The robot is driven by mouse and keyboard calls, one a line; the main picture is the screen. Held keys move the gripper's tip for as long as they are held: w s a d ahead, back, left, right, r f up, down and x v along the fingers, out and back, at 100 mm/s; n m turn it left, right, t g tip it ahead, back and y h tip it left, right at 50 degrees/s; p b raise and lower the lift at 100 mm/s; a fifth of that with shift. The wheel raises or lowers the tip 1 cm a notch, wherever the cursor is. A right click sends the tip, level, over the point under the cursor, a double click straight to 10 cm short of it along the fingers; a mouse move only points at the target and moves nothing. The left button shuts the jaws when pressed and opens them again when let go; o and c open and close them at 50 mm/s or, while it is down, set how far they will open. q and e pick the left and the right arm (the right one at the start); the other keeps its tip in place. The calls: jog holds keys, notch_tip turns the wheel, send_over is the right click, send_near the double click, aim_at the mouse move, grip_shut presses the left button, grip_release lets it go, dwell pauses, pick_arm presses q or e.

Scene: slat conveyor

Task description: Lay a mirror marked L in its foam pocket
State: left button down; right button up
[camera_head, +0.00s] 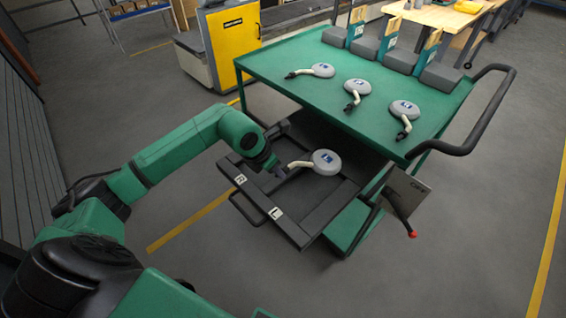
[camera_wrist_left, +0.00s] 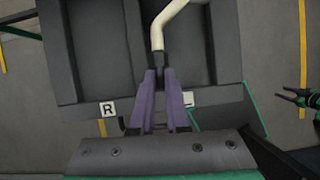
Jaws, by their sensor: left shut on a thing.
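A grey round mirror (camera_head: 326,161) with a small blue mark and a cream stem is over the open foam drawer (camera_head: 316,218). The mark's letter is too small to read surely. My left gripper (camera_head: 274,168) is shut on the stem's black end; the wrist view shows its purple fingers (camera_wrist_left: 160,98) around it and the cream stem (camera_wrist_left: 172,18) over the right-hand pocket. Gap to the foam cannot be told. The drawer's front edge carries an R label (camera_head: 240,179) and an L label (camera_head: 275,213). My right gripper (camera_wrist_left: 290,96) looks open at the wrist view's right edge.
Three similar mirrors (camera_head: 323,70) (camera_head: 358,87) (camera_head: 404,109) lie on the green cart top (camera_head: 290,58). Grey blocks with upright cards line its back edge. A black handle (camera_head: 493,110) and a grey plate with a red-tipped lever (camera_head: 404,205) stand at the right.

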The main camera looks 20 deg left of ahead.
pick_arm(q)
jog(key=shift+w+r+n, duration=0.1)
jog(key=shift+w+n, duration=0.15)
jog(key=shift+n, duration=0.05)
jog(key=shift+s+f+b, duration=0.3)
jog(key=shift+f+b, duration=0.1)
notch_tip(320, 180, down, 11)
jog(key=b, duration=0.7)
jog(key=shift+r+b, duration=0.2)
jog(key=shift+b, duration=0.2)
jog(key=c, duration=0.8)
grip_release()
jog(key=shift+r, duration=0.1)
jog(key=shift+a, duration=0.1)
